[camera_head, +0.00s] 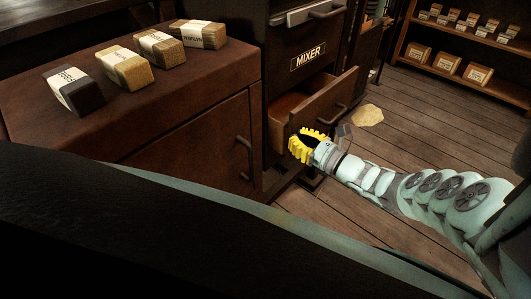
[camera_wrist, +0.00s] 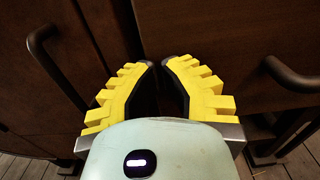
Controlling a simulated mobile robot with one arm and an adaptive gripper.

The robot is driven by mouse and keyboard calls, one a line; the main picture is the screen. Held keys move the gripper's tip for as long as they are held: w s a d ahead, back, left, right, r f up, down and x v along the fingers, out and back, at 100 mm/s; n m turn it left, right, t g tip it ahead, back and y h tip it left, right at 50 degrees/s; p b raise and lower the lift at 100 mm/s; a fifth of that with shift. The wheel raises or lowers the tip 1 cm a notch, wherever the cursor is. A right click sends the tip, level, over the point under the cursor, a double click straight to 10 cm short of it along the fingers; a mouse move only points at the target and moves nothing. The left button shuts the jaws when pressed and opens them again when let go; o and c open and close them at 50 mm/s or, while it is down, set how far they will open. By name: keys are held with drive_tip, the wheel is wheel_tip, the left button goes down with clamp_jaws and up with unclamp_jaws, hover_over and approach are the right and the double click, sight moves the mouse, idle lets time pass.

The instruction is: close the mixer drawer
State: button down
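The mixer drawer (camera_head: 318,105) is pulled open below the MIXER label (camera_head: 308,57) on the dark cabinet, with its inside partly showing. A dark handle (camera_head: 338,112) is on its front. My gripper (camera_head: 297,143) has yellow ribbed fingers and is low by the drawer's near left corner. In the wrist view my gripper (camera_wrist: 158,62) has its fingertips nearly together, with nothing seen between them. The drawer front (camera_wrist: 215,45) appears just beyond the right finger, and its handle (camera_wrist: 290,76) is to the right. I cannot tell whether the fingers touch the drawer.
A brown cabinet (camera_head: 215,100) with several wrapped blocks (camera_head: 125,68) on top stands left of the drawer. Its door handle (camera_head: 244,158) sticks out near my gripper. A shelf of boxes (camera_head: 470,45) is at the back right. Wooden floor (camera_head: 400,105) with a yellowish patch lies open between.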

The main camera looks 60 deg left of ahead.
sight(284, 131)
drive_tip(key=b+x, duration=0.3)
drive_tip(key=x, duration=0.3)
drive_tip(key=shift+s+a+f+b, duration=0.1)
drive_tip(key=shift+s+a+b, duration=0.1)
drive_tip(key=shift+a+b, duration=0.15)
drive_tip(key=shift+d, duration=0.1)
drive_tip(key=shift+d+r+p, duration=0.15)
drive_tip(key=shift+r+p, duration=0.1)
drive_tip(key=shift+p, duration=0.35)
drive_tip(key=p+v, duration=0.6)
drive_tip(key=v, duration=0.7)
drive_tip(key=shift+w+d+f, duration=0.2)
drive_tip(key=shift+w+d, duration=0.1)
